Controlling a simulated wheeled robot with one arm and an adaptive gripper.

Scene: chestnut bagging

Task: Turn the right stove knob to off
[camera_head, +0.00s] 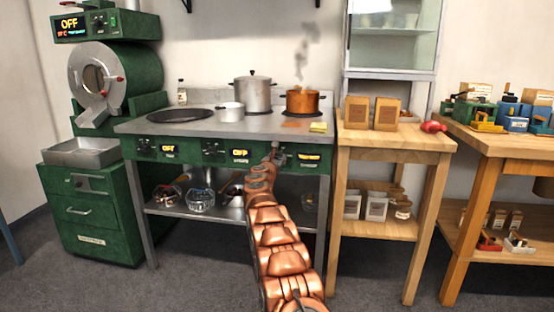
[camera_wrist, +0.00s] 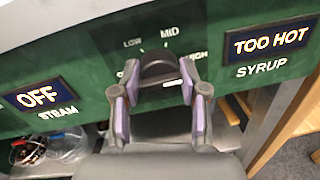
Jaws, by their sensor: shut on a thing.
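The right stove knob (camera_wrist: 160,66) is dark and round, on the green stove panel (camera_wrist: 90,70), in the upper middle of the wrist view. The marks LOW, MID and HIGH surround it; a mark at its left is partly hidden. My gripper (camera_wrist: 160,82) has its purple-padded fingers on both sides of the knob and is shut on it. In the head view my gripper (camera_head: 272,155) is at the panel's right part and hides the knob.
A steaming copper pot (camera_head: 302,101) stands on the right of the stove top, beside a steel pot (camera_head: 252,94). The STEAM display (camera_wrist: 38,96) reads OFF. Jars and bowls sit on the shelf below (camera_head: 215,211). A wooden table (camera_head: 395,140) stands close on the right.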

